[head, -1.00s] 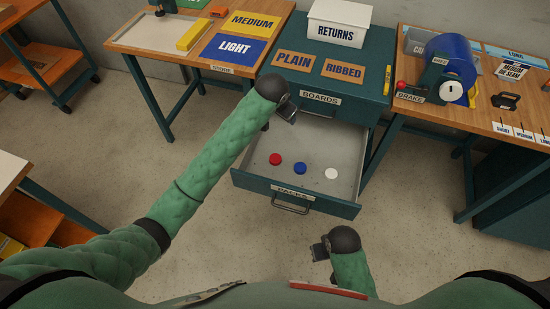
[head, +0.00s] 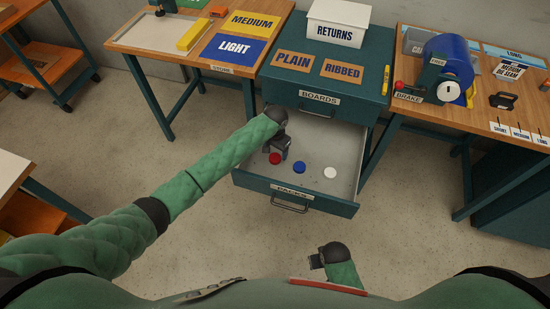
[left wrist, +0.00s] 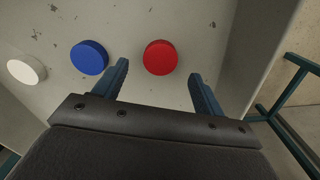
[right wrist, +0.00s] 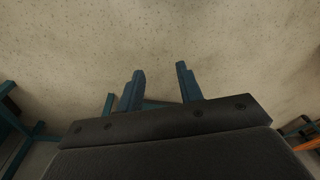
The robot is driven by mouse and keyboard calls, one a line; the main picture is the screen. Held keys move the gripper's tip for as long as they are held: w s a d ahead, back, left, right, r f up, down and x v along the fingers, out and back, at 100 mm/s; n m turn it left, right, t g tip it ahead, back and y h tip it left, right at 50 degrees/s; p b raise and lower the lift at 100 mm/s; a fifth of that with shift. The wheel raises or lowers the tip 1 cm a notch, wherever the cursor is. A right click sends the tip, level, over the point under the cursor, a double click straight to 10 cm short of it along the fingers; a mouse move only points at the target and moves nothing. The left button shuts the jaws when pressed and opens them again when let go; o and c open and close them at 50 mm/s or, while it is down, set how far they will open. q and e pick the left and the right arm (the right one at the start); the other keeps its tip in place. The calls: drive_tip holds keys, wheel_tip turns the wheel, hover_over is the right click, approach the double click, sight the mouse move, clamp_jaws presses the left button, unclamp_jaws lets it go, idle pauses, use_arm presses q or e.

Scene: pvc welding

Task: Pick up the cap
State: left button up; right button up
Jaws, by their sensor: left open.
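Three round caps lie flat in the open drawer: a red cap (head: 275,158), a blue cap (head: 299,168) and a white cap (head: 330,172). My left gripper (head: 279,150) is inside the drawer, just above the red cap. In the left wrist view its fingers (left wrist: 160,72) are apart and empty. The red cap (left wrist: 160,57) shows between and beyond the fingertips, with the blue cap (left wrist: 89,57) outside the left finger and the white cap (left wrist: 26,70) farther left. My right gripper (head: 317,260) is over the floor, its fingers (right wrist: 160,70) partly apart and empty.
The drawer's front panel (head: 260,188) and side walls surround the caps. The teal cabinet (head: 345,84) stands behind, with a RETURNS box (head: 335,30) on top. Workbenches stand left and right. The floor (head: 230,240) before the drawer is clear.

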sight(275, 158)
use_arm(q)
wheel_tip(275, 158, down, 4)
drive_tip(key=shift+f+p, duration=0.1)
drive_tip(key=shift+p, duration=0.45)
use_arm(e)
drive_tip(key=f, duration=0.1)
drive_tip(key=s+f, duration=0.1)
drive_tip(key=f, duration=0.1)
drive_tip(key=d+f, duration=0.1)
drive_tip(key=f, duration=0.1)
drive_tip(key=shift+s+f, duration=0.2)
drive_tip(key=shift+s, duration=0.1)
use_arm(q)
drive_tip(key=c, duration=1.1)
use_arm(e)
drive_tip(key=shift+a, duration=0.1)
